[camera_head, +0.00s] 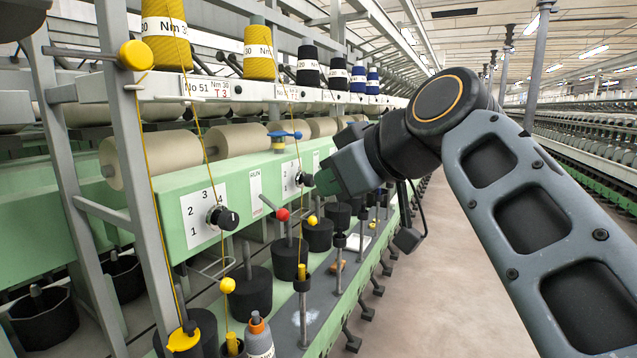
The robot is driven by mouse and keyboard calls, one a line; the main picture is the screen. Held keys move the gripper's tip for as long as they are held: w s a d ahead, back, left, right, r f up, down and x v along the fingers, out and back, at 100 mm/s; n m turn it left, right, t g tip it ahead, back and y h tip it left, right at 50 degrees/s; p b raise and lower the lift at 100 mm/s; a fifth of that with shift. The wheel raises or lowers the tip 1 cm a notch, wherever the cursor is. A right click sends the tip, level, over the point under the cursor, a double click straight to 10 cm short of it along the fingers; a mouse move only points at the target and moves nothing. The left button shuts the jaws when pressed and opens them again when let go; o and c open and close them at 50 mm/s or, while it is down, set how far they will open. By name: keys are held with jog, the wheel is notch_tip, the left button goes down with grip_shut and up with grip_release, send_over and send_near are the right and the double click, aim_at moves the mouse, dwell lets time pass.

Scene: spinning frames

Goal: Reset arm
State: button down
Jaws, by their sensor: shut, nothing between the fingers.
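My arm enters from the lower right and bends at a large dark joint with an orange ring. My gripper (328,180) is at its end, in front of the green machine panel (250,195), right of the black selector knob on the second dial plate (304,179). The gripper is small and dark here, and its fingers are partly hidden by its own body. It is shut and holds nothing. I cannot tell whether it touches the panel.
Yellow spools (166,38) and dark spools (308,66) stand on the top rail. A red-tipped lever (282,214), a knob (223,218) and a grey bottle (259,337) are at the lower left. The aisle floor (430,290) is clear.

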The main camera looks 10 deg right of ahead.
dwell(0.4)
jog(key=w+d+f+m+g+h+p, duration=0.1)
jog(key=d+f+m+h+p, duration=0.2)
jog(key=f, duration=0.5)
jog(key=w+d+f+m+g+h+p, duration=0.1)
jog(key=d+f+m, duration=0.1)
jog(key=f+m, duration=0.4)
jog(key=s+d+f+g+h+p, duration=0.1)
jog(key=s+f+g+p, duration=0.3)
jog(key=s+f+p, duration=0.5)
jog(key=shift+d+f+h, duration=0.4)
jog(key=shift+f+h, duration=0.5)
jog(key=shift+f, duration=0.05)
